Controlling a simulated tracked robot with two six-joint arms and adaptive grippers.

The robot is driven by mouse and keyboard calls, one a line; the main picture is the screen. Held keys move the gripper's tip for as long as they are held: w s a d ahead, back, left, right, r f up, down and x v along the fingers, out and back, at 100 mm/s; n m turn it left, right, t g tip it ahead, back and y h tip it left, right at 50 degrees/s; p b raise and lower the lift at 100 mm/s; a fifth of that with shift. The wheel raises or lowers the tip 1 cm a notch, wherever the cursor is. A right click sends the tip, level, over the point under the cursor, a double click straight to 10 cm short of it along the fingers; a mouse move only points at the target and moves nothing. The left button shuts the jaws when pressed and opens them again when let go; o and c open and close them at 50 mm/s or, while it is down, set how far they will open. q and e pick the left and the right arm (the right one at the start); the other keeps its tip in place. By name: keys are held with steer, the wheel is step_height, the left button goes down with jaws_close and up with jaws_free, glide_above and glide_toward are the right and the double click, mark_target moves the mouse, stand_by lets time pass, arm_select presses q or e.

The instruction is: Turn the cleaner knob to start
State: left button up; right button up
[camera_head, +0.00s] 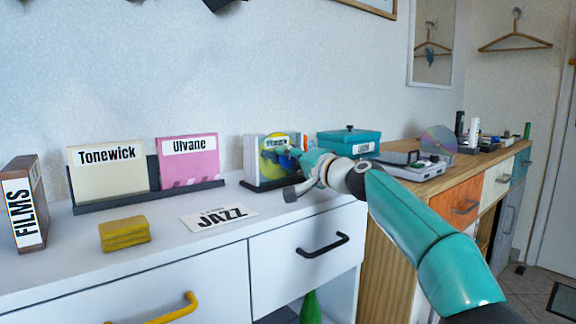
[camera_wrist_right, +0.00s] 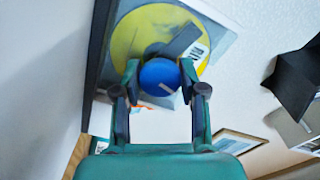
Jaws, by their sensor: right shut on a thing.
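The disc cleaner (camera_head: 256,172) stands on the white cabinet top, with a yellow disc (camera_head: 272,152) on its front. The yellow disc also shows large in the right wrist view (camera_wrist_right: 128,38), with a dark grey bar across its middle. The round blue knob (camera_wrist_right: 160,75) with a pale mark sits in front of the disc. My right gripper (camera_head: 296,156) reaches in from the right at the cleaner. In the right wrist view its two fingers (camera_wrist_right: 160,92) are on either side of the knob, shut on it. In the head view the knob is largely hidden. My left gripper is not in view.
A JAZZ card (camera_head: 220,216) and a yellow block (camera_head: 124,234) lie on the cabinet. The Tonewick (camera_head: 107,172) and Ulvane (camera_head: 188,165) sleeves stand in a dark rack, left of the cleaner. A teal box (camera_head: 348,142) stands close behind my right arm.

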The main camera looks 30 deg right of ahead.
steer(key=shift+w+a+f+n, duration=0.1)
steer(key=shift+a+f+n, duration=0.05)
steer(key=shift+f+n, duration=0.3)
steer(key=o, duration=1)
steer(key=shift+o, duration=0.7)
steer(key=shift+r, duration=0.25)
steer(key=shift+s+d+r, duration=0.1)
steer(key=shift+s+d, duration=0.1)
steer(key=shift+s, duration=0.55)
steer(key=s, duration=1)
steer(key=shift+s+d+f, duration=0.2)
steer(key=shift+s+d, duration=0.1)
steer(key=shift+d, duration=0.05)
